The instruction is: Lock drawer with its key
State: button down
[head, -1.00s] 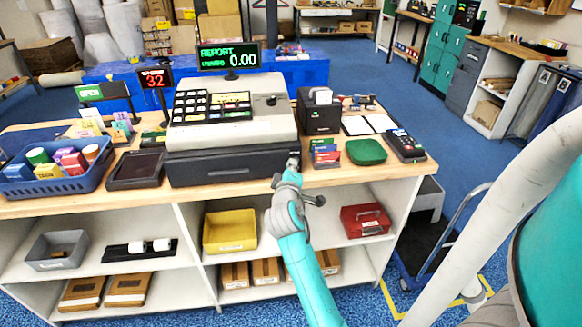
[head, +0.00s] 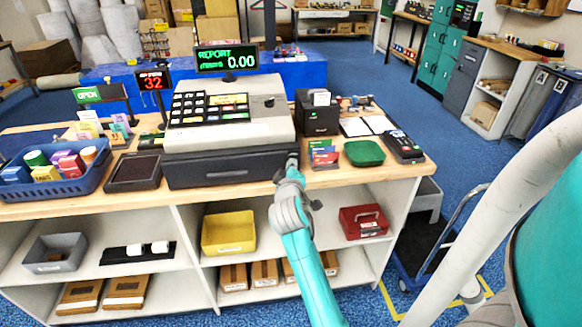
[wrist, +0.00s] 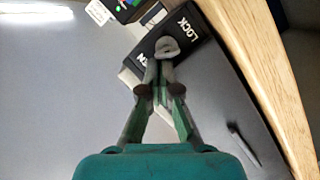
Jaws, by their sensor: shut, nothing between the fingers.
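The dark drawer (head: 225,168) sits under the cash register (head: 230,120) on the counter and looks closed. In the wrist view, a black plate (wrist: 192,22) reads LOCK; a second word on it is partly hidden. A light grey piece with a hole, looking like the key's head (wrist: 167,46), stands in front of the plate. My gripper (wrist: 160,82) has its fingers together with their tips just below this piece, gripping nothing; whether they touch it I cannot tell. In the head view my gripper (head: 292,162) is at the drawer's right front end.
The wooden counter edge (wrist: 265,65) runs close on the right in the wrist view. A black box (head: 317,115), colored cards (head: 323,155) and a green dish (head: 364,153) stand right of the register. A blue basket (head: 52,180) and dark tray (head: 134,172) are left.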

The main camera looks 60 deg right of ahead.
jog(key=shift+s+d+m, duration=0.1)
jog(key=shift+d+m, duration=0.05)
jog(key=shift+m, duration=0.45)
jog(key=m, duration=0.2)
jog(key=m+t+y, duration=0.1)
jog(key=m, duration=0.1)
jog(key=s+d+m+y, duration=0.1)
jog(key=shift+s+r+m+t, duration=0.1)
jog(key=shift+r+m+t, duration=0.05)
jog(key=shift+m+t, duration=0.2)
jog(key=shift+s, duration=0.1)
dwell(0.6)
jog(key=shift+r, duration=0.1)
